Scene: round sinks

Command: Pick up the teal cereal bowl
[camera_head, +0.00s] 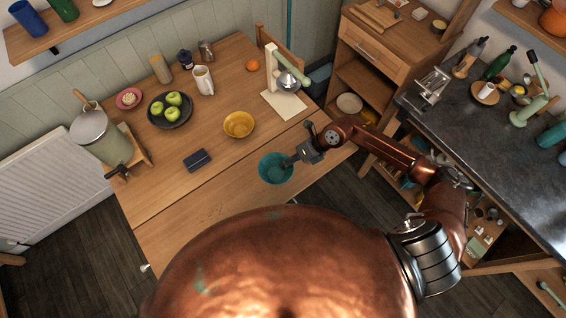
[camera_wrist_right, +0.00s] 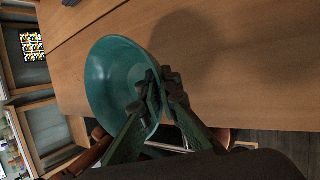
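The teal cereal bowl (camera_head: 275,169) shows near the front edge of the wooden table in the camera_head view. My right gripper (camera_head: 288,161) reaches it from the right, at the bowl's right rim. In the right wrist view the bowl (camera_wrist_right: 108,75) fills the left middle, with its inside facing the camera. The fingers of my right gripper (camera_wrist_right: 162,82) are closed on its rim, one finger inside and one outside. A shadow falls on the wood apart from the bowl, so it appears held above the table. My left gripper is not in view.
A yellow bowl (camera_head: 239,124) stands behind the teal bowl. The table's front left is clear. A dark counter (camera_head: 478,130) lies at right.

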